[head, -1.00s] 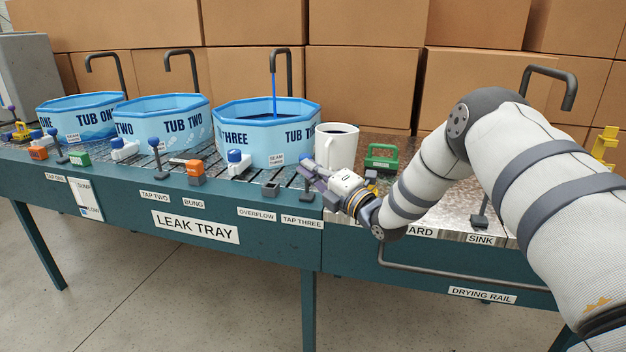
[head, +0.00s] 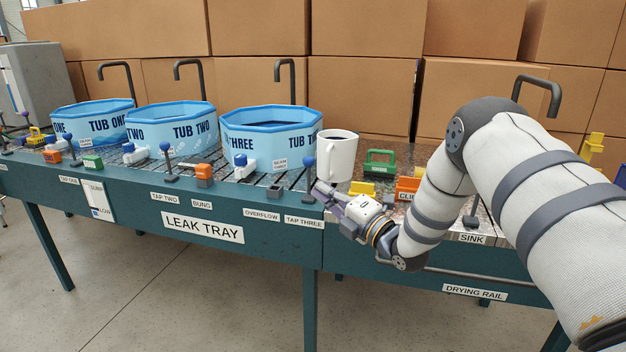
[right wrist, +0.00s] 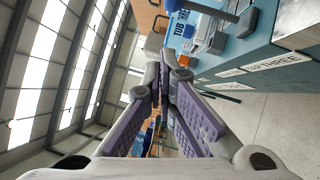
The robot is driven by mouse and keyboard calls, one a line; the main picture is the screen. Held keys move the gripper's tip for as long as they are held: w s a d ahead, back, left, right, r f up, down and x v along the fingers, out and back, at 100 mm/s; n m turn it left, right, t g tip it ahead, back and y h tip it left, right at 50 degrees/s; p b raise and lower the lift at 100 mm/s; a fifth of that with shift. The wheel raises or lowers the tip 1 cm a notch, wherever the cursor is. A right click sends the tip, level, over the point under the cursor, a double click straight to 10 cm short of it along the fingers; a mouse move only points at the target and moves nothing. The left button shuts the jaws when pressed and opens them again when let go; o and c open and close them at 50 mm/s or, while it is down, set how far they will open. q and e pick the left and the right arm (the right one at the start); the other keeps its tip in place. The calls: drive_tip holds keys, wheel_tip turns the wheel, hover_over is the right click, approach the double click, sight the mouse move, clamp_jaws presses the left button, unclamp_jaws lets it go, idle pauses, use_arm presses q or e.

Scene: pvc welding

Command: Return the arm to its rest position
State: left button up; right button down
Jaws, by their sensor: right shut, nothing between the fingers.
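My right gripper (head: 324,191) is shut and empty at the front edge of the bench, just right of the tap three lever (head: 309,163). Whether it touches the lever is hard to tell. The lever has a blue ball top and stands upright. In the right wrist view the purple-padded fingers (right wrist: 166,78) are together with nothing between them. My right arm (head: 430,200) reaches in from the right over the bench front. Tub three (head: 265,143) stands behind, and no stream falls from its tap (head: 291,72). My left gripper is not in view.
A white mug (head: 338,160) with dark contents stands close behind the gripper. Yellow, green (head: 379,162) and orange (head: 407,190) items sit right of it, partly behind my arm. The drying rail (head: 470,276) runs along the bench front. The floor in front is clear.

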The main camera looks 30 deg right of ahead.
drive_tip(key=s+a+f+m+g+h, duration=0.1)
drive_tip(key=s+a+f+m+g, duration=0.35)
drive_tip(key=s+f, duration=0.4)
drive_tip(key=s+a+f+m+g+p, duration=0.1)
drive_tip(key=s+a+f+m+g, duration=0.2)
drive_tip(key=s+f+m, duration=0.35)
drive_tip(key=s+a+f+m+g+h, duration=0.1)
drive_tip(key=s+a+f+m+g, duration=0.25)
drive_tip(key=s+f, duration=0.6)
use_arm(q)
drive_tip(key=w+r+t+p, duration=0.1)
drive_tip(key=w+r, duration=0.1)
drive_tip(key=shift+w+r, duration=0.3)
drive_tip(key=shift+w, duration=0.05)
use_arm(e)
drive_tip(key=s+a+f+m+g, duration=0.1)
drive_tip(key=s+m+g, duration=0.3)
drive_tip(key=s, duration=1)
drive_tip(key=s+a+f+m+g, duration=0.2)
drive_tip(key=s+a+m+g, duration=0.2)
drive_tip(key=s, duration=1)
drive_tip(key=g, duration=0.3)
drive_tip(key=shift+f+h, duration=0.25)
drive_tip(key=shift+h, duration=0.15)
drive_tip(key=shift+w+a, duration=0.1)
